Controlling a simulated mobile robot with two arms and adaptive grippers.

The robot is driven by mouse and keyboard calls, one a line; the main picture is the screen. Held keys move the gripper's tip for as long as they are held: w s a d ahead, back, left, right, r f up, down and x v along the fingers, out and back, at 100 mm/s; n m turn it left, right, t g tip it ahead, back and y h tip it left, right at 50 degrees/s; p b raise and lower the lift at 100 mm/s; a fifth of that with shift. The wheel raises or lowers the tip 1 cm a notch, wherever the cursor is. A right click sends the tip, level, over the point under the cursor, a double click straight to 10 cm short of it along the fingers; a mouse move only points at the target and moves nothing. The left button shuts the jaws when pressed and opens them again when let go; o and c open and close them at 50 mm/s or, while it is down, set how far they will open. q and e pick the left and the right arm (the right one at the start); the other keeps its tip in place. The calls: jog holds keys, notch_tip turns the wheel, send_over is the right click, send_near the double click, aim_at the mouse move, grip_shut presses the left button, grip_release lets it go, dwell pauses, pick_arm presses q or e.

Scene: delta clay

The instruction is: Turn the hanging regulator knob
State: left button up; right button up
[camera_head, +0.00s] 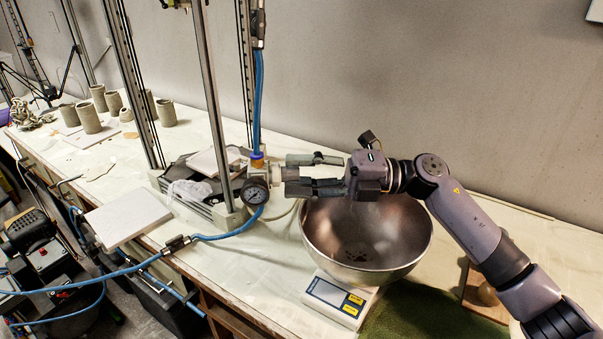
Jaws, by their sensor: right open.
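The hanging regulator has a round dark pressure gauge (255,191) and hangs on a blue hose beside the metal frame. Its pale knob (275,175) points right, toward my right gripper. My right gripper (287,174) reaches in from the right at the regulator's height. It is open, with its two fingers one above the other and their tips at the knob's right end. Whether the fingers touch the knob I cannot tell. My left gripper is not in view.
A metal bowl (345,237) stands on a digital scale (340,299) below my right gripper. A metal frame (213,105) rises left of the regulator. A blue hose (228,233) runs left from it. Several clay cylinders (88,117) stand at the far left. The wall is close behind.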

jog(key=d, duration=1.2)
jog(key=shift+f, duration=0.35)
jog(key=shift+w, duration=0.1)
